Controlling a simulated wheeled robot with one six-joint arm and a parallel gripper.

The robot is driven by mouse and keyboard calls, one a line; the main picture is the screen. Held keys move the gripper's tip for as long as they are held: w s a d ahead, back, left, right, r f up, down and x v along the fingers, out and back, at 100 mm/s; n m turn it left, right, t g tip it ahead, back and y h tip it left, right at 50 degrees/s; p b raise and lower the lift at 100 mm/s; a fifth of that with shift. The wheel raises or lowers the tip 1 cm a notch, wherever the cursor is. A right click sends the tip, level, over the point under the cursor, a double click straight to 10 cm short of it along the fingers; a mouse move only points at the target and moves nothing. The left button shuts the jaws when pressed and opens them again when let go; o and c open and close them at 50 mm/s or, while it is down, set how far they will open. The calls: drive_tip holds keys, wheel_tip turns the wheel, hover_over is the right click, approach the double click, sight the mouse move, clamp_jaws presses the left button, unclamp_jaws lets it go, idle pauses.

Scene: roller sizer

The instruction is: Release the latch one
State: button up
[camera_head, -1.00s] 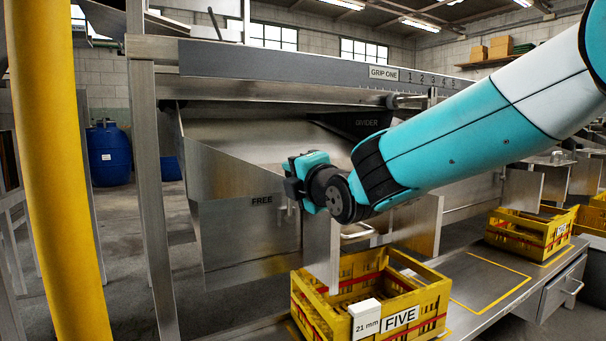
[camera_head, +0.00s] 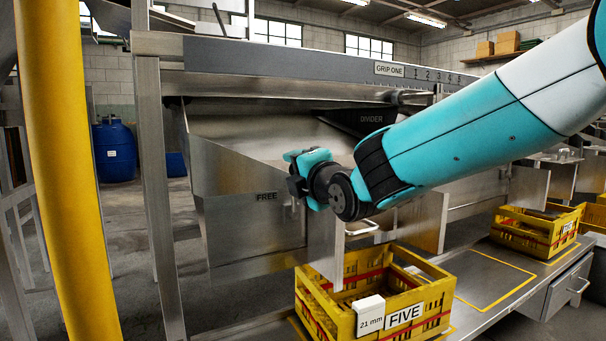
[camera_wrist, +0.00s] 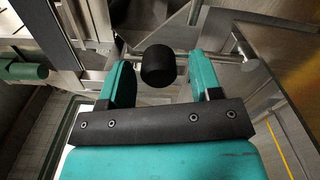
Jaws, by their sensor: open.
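My gripper (camera_head: 292,174) is open in front of the steel chute, near its FREE label (camera_head: 267,197). In the wrist view, a black cylindrical knob (camera_wrist: 158,64) lies between the two teal fingers of my gripper (camera_wrist: 159,78), with a gap visible on each side. The fingers do not close on it. I cannot tell whether this knob belongs to latch one, and my gripper hides it in the head view. The GRIP ONE label (camera_head: 389,69) is on the upper rail, with a grey rod end (camera_head: 399,97) below it.
A steel frame post (camera_head: 160,200) and a yellow post (camera_head: 62,170) stand at left. The yellow FIVE crate (camera_head: 318,318) sits below my arm. Another yellow crate (camera_head: 522,240) is on the bench at right. A green cylinder (camera_wrist: 22,71) shows at left in the wrist view.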

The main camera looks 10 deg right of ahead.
drive_tip(key=p+v, duration=0.2)
drive_tip(key=v, duration=1.5)
drive_tip(key=shift+s+p, duration=0.15)
drive_tip(key=shift+p, duration=0.15)
